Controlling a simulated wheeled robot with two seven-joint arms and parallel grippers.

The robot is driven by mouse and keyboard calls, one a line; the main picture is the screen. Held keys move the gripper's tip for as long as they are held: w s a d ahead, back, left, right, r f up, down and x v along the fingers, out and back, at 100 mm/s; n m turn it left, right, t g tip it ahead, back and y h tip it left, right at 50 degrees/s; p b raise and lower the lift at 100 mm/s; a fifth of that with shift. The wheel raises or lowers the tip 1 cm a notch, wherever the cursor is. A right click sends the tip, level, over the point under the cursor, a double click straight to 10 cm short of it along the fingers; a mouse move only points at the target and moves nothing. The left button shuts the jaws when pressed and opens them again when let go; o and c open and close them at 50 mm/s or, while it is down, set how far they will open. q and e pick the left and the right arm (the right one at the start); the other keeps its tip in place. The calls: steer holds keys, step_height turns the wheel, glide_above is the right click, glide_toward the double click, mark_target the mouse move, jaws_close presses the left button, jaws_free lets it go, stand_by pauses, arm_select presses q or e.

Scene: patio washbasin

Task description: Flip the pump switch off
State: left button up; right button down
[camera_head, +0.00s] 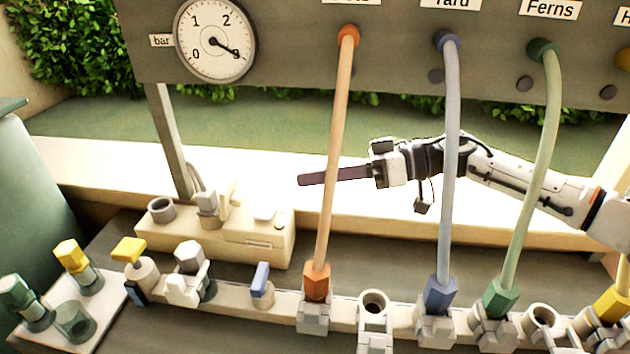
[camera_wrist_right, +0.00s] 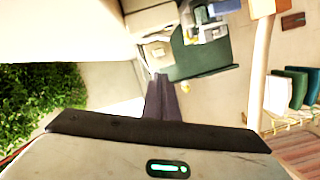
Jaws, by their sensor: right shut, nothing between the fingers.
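A cream box (camera_head: 262,248) that looks like the pump housing stands on the bench at the left in the head view. It carries a grey ring, a grey fitting with a pale upright lever (camera_head: 228,193), and a small pale raised piece (camera_head: 265,213) on top. I cannot tell for sure which part is the pump switch. My right gripper (camera_head: 301,181) is shut and empty, with its dark fingers pointing left. In the picture it is above and right of the box, apart from it, and partly behind the orange hose. Its fingers also show in the right wrist view (camera_wrist_right: 160,80). My left gripper is out of view.
Orange (camera_head: 338,150), blue (camera_head: 451,150) and green (camera_head: 543,150) hoses hang from the grey panel (camera_head: 300,60) to a bench rail, crossing in front of my right arm. A pressure gauge (camera_head: 215,40) is at upper left. Valves with yellow (camera_head: 128,250) and blue (camera_head: 261,277) handles line the rail.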

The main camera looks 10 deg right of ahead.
glide_above(277, 219)
steer(key=w, duration=0.2)
steer(key=shift+s+d+f, duration=0.1)
steer(key=shift+s+f, duration=0.15)
steer(key=shift+f, duration=0.6)
steer(key=shift+s+f, duration=0.3)
steer(key=shift+f, duration=0.35)
steer(key=shift+s+f, duration=0.25)
steer(key=shift+f, duration=0.35)
steer(key=shift+s+f, duration=0.25)
steer(key=shift+f, duration=0.3)
